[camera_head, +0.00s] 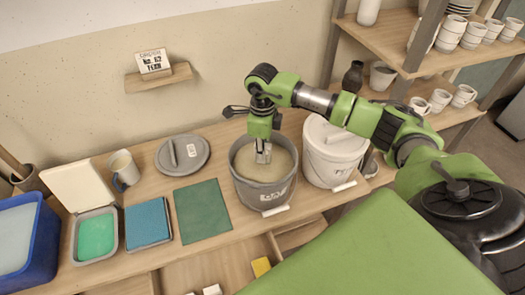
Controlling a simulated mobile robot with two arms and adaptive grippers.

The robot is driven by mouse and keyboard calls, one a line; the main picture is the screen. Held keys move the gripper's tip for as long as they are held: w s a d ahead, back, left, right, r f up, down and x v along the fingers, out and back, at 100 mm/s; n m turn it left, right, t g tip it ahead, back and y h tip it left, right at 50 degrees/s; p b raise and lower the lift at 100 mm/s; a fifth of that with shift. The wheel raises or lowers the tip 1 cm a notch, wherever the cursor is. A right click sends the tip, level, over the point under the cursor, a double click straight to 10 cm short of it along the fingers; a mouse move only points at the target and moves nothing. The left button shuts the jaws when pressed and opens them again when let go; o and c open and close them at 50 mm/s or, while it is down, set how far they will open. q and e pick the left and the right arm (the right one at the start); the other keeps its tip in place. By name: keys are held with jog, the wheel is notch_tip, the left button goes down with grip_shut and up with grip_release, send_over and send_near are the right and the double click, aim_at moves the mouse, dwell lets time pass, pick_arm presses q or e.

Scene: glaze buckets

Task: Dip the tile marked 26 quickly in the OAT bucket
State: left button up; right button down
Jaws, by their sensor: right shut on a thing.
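A grey bucket (262,197) stands on the bench, filled with beige glaze (282,163). Pale lettering is on its front, too small to read for certain. My right gripper (263,152) points straight down inside the bucket's rim, its fingertips at the glaze surface. It is shut on a tile, which is mostly hidden by the fingers and the glaze; I cannot read its mark. My left gripper is not in view.
A white lidded bucket (333,160) stands close on the right. A grey lid (182,155), green mat (202,210), blue pad (147,222), mug (124,169) and green-filled tray (96,238) lie to the left. A small sign (153,62) stands on a wall shelf. Shelves hold crockery at right.

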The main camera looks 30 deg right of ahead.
dwell(0.4)
jog(key=shift+r+p, duration=2.35)
jog(key=shift+r, duration=1.55)
